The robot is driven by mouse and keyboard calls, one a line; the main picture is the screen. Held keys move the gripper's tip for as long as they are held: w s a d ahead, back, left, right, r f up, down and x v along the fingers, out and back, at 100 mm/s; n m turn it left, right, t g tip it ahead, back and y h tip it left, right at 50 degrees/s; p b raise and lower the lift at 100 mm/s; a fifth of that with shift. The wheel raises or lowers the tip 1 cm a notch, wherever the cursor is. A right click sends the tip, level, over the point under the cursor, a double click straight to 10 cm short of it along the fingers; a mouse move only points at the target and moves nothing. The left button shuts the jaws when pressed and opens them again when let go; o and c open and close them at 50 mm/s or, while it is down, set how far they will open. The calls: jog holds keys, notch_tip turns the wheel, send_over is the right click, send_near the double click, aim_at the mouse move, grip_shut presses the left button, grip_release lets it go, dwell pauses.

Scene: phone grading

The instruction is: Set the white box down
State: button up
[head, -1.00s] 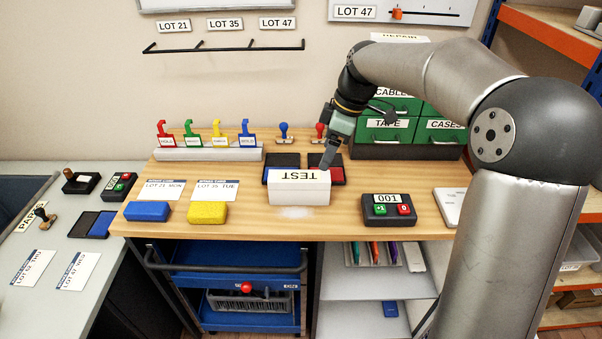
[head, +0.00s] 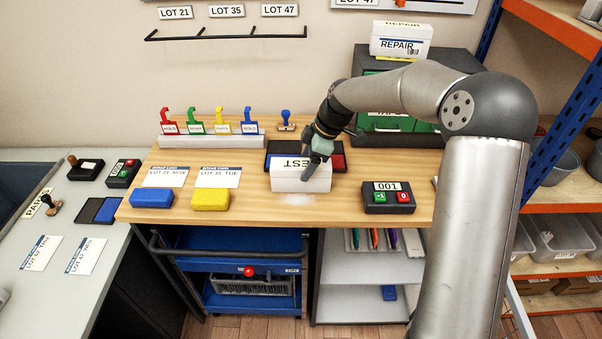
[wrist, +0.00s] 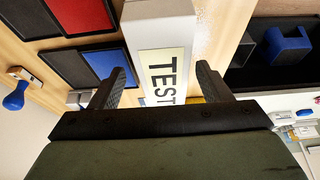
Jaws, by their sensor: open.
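The white box (head: 287,182) with a TEST label stands on the wooden bench, in front of the dark ink pads. It also shows in the wrist view (wrist: 158,32), its label between my fingers. My gripper (head: 306,177) is open over the right part of the box. In the wrist view my fingers (wrist: 160,72) stand on either side of the box, with a gap showing on both sides. My gripper hides part of the box's top and label in the head view. Whether a finger touches the box is not clear.
A black device marked 001 (head: 388,198) sits to the right of the box. A yellow block (head: 210,200) and a blue block (head: 152,198) lie to its left. Ink pads (head: 283,149) are close behind it. The bench's front edge is near. Bare wood lies between yellow block and box.

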aim_at(298, 173)
jog(key=x, duration=0.1)
jog(key=p+x, duration=0.1)
jog(key=x, duration=0.2)
jog(key=shift+s+a+f+p, duration=0.1)
jog(key=shift+s+a+p, duration=0.15)
jog(key=shift+a+p, duration=0.1)
jog(key=shift+a+f, duration=0.1)
jog(key=shift+f, duration=0.2)
jog(key=c, duration=1.4)
jog(key=shift+o, duration=0.2)
jog(key=shift+r, duration=0.1)
jog(key=shift+w+r, duration=0.1)
jog(key=shift+r, duration=0.5)
jog(key=s+d+r+b, duration=0.4)
jog(key=s+r, duration=0.7)
jog(key=s, duration=0.2)
jog(key=shift+s+r+b, duration=0.3)
jog(key=shift+r+b, duration=0.05)
jog(key=shift+b, duration=0.05)
